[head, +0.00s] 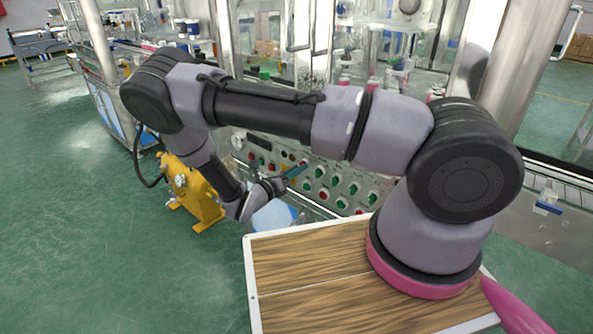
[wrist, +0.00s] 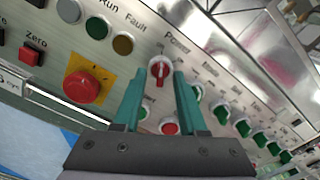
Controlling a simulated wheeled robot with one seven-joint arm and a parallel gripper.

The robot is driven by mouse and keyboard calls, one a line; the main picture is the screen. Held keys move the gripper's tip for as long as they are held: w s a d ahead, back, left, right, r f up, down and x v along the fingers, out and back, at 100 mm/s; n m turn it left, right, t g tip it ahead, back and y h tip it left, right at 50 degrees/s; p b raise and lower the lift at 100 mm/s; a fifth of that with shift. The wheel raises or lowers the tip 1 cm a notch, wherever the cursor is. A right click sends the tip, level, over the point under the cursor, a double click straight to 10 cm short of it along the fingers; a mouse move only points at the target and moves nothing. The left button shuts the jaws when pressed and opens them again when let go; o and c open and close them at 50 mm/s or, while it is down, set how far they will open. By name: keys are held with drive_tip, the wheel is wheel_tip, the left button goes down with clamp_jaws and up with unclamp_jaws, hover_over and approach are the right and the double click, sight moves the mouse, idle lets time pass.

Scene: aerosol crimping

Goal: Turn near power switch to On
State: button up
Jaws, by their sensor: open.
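The power switch (wrist: 160,70) is a red knob with a pale grip bar on the metal control panel, below the word "Power" in the wrist view. Its bar stands nearly upright in that picture. The small position marks around it are too blurred to read. My gripper (wrist: 160,77) is open, with its two teal fingers on either side of the knob. Whether they touch it cannot be told. In the head view my gripper (head: 297,171) points at the control panel (head: 346,189); the knob cannot be made out there.
A red emergency button on a yellow plate (wrist: 86,82) is left of my fingers. A red knob (wrist: 169,126) shows between the fingers, and several green knobs (wrist: 242,127) run to the right. A yellow machine (head: 190,190) stands left of the panel.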

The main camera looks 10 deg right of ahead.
clamp_jaws()
drive_tip(key=shift+m, duration=0.4)
drive_tip(key=m, duration=1)
drive_tip(key=shift+m, duration=0.7)
unclamp_jaws()
